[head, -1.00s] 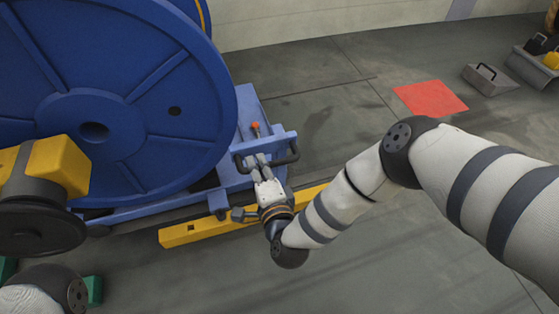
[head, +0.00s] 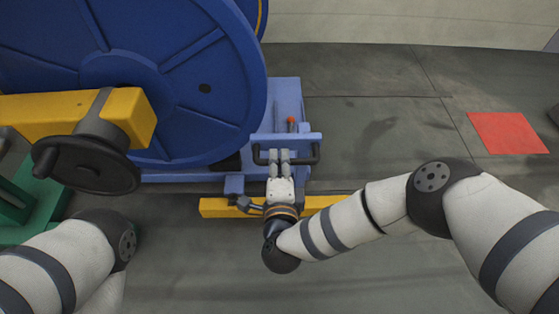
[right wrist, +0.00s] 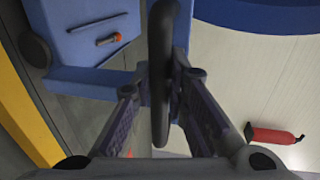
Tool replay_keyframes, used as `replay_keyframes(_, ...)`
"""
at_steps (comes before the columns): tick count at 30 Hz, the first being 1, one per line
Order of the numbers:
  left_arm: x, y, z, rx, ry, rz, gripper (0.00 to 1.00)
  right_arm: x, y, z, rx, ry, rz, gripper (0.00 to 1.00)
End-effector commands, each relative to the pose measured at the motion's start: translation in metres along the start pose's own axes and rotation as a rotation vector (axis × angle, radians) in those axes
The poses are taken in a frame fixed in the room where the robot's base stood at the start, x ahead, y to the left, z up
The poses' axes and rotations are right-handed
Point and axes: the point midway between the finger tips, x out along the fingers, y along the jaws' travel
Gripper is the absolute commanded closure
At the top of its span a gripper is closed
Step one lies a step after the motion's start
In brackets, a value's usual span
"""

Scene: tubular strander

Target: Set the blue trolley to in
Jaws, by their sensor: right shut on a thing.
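The blue trolley (head: 288,95) stands on the floor under a large blue reel (head: 120,60). Its black handle bar (head: 316,154) is at the trolley's near end, by a small orange-tipped lever (head: 291,122). My right gripper (head: 279,158) is shut on the handle. In the right wrist view the bar (right wrist: 162,60) runs between the two fingers, with the blue trolley body (right wrist: 90,35) behind it at upper left. My left arm shows at lower left in the head view, but its gripper is out of the picture.
A yellow beam (head: 225,207) lies on the floor under the trolley's near end. A yellow arm with a black handwheel (head: 88,165) stands at left, above a green base (head: 35,200). A red floor patch (head: 507,132) is at right. Open grey floor lies right of the trolley.

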Motion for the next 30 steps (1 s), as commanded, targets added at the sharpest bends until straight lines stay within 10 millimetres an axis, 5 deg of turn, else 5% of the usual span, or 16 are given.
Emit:
replay_keyframes(4, 0.000, 0.000, 0.000, 0.000, 0.000, 0.000, 0.60, 0.004, -0.001, -0.006, -0.003, 0.015, -0.005, 0.65)
replay_keyframes(14, 0.000, 0.000, 0.000, -0.001, 0.000, 0.000, 0.60, -0.004, 0.000, -0.002, 0.000, 0.005, -0.001, 0.65)
replay_keyframes(24, 0.000, 0.000, 0.000, 0.000, 0.000, 0.000, 0.60, -0.088, 0.000, -0.003, 0.000, 0.006, 0.002, 0.65)
replay_keyframes(30, 0.000, 0.000, 0.000, 0.000, 0.000, 0.000, 0.60, -0.115, -0.001, -0.003, -0.001, 0.009, -0.002, 0.65)
